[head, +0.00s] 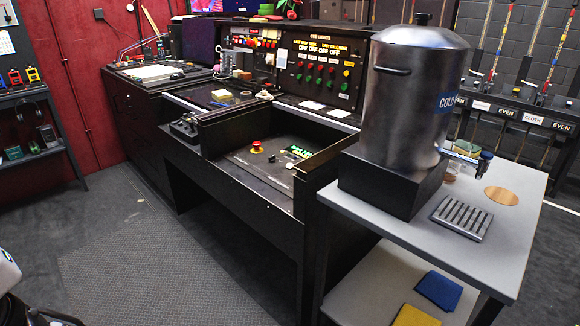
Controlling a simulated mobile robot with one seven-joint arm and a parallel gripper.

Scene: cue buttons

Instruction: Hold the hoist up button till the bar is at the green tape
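I cannot make out a labelled hoist up button. A sunken panel (235,163) in the black console holds a red mushroom button on a yellow base (257,147), a small lit green display (299,151) and small pale controls. A black control box (185,126) sits on the console's front edge, its markings too small to read. An upright cue lights panel (318,68) carries rows of red, green and yellow buttons. I cannot pick out the bar or the green tape. My gripper is not in view; only pale and black parts, probably of my arm, show at the lower left edge.
A large steel urn (415,95) on a black base stands on a grey trolley (400,228) at right, beside the console. A drip grille (462,218) lies on it. A dark shelf (38,157) stands far left. Floor (150,260) before the console is clear.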

